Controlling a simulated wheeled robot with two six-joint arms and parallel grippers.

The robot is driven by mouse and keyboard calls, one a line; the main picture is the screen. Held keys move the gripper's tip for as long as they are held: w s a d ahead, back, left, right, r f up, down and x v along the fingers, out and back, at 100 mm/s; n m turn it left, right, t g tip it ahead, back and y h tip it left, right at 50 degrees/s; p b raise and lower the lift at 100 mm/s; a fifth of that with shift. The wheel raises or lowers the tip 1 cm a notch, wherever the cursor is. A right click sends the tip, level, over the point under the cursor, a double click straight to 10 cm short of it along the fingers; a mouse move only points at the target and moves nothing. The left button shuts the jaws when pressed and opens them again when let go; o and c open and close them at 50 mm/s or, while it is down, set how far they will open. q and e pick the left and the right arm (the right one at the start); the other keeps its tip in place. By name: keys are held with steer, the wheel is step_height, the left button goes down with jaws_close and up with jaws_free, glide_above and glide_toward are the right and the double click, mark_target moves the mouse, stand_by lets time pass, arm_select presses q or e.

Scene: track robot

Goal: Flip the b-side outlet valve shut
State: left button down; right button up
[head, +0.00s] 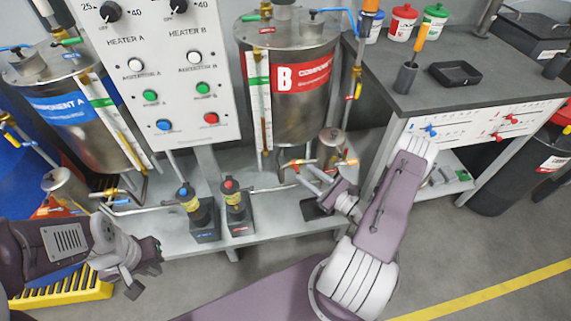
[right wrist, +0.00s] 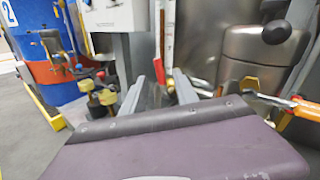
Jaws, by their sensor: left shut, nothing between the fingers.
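The B-side tank (head: 298,100) has a red Component B label. I cannot tell for certain which is the outlet valve. My right gripper (head: 306,179) is open and empty, its fingers just in front of the red-orange lever; contact is unclear. My left gripper (head: 146,268) is shut and empty, low at the left.
Two small pumps (head: 236,208) stand on the grey platform left of my right gripper. The heater panel (head: 165,80) rises behind them, with the Component A tank (head: 70,105) at far left. A workbench (head: 455,95) stands at right. Open floor lies in front.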

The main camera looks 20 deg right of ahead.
mark_target(289, 161)
steer(key=b+x, duration=0.1)
steer(key=x, duration=0.8)
jaws_close()
